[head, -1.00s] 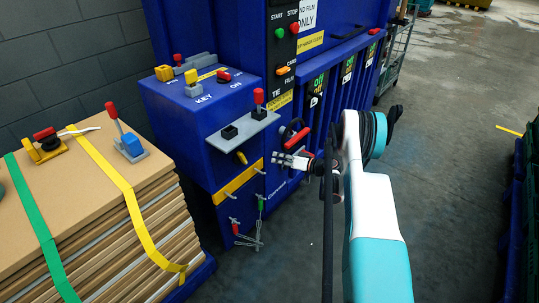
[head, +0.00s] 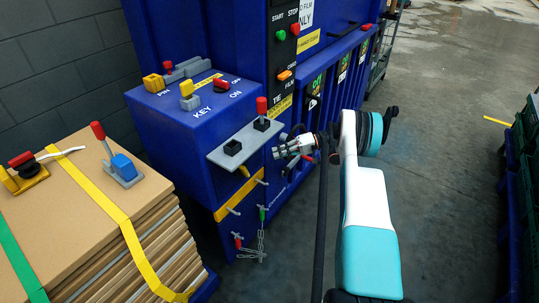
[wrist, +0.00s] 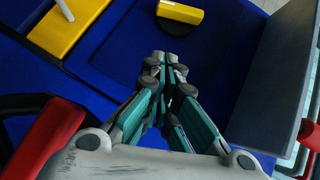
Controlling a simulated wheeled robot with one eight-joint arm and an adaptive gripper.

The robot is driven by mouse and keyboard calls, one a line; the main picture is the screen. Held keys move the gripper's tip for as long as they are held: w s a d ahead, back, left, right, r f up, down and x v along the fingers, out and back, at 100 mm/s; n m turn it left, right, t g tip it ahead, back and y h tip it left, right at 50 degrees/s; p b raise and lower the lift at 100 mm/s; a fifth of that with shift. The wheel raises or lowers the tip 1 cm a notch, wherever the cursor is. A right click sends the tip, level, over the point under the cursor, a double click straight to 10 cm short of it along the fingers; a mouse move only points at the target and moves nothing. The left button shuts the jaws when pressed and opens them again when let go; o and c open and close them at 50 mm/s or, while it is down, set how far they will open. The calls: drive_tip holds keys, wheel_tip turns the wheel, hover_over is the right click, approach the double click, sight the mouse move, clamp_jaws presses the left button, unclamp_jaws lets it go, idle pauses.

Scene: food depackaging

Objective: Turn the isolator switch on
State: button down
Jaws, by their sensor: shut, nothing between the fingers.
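No label that I can read says isolator. A red switch (head: 221,84) with ON and OFF beside it is on top of the blue control box (head: 190,125). A yellow knob (head: 244,171) is on the box front under a grey shelf; it also shows in the wrist view (wrist: 178,14). A red handle (head: 309,158) with a black ring is on the machine front, partly hidden by my gripper (head: 277,152). My gripper is shut and empty in front of the machine, right of the shelf. Its closed fingers show in the wrist view (wrist: 165,65), with the red handle at left.
The grey shelf (head: 232,160) carries a red-topped lever (head: 262,112) close to my gripper. A yellow bar (head: 239,196) and hanging chain are below. Strapped cardboard (head: 75,175) stands at left. Open floor (head: 440,190) lies at right.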

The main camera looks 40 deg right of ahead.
sight(244, 171)
drive_tip(key=b+x, duration=0.2)
drive_tip(key=x, duration=0.6)
drive_tip(key=shift+a+f, duration=0.2)
drive_tip(key=shift+s+a+f+b, duration=0.2)
drive_tip(key=shift+a+b, duration=0.05)
drive_tip(key=shift+a, duration=0.35)
drive_tip(key=shift+s+a+f+b, duration=0.2)
drive_tip(key=shift+a+b, duration=0.05)
drive_tip(key=shift+a, duration=0.3)
drive_tip(key=shift+s+a+f+b, duration=0.15)
drive_tip(key=shift+s+a+b, duration=0.1)
drive_tip(key=shift+a, duration=0.35)
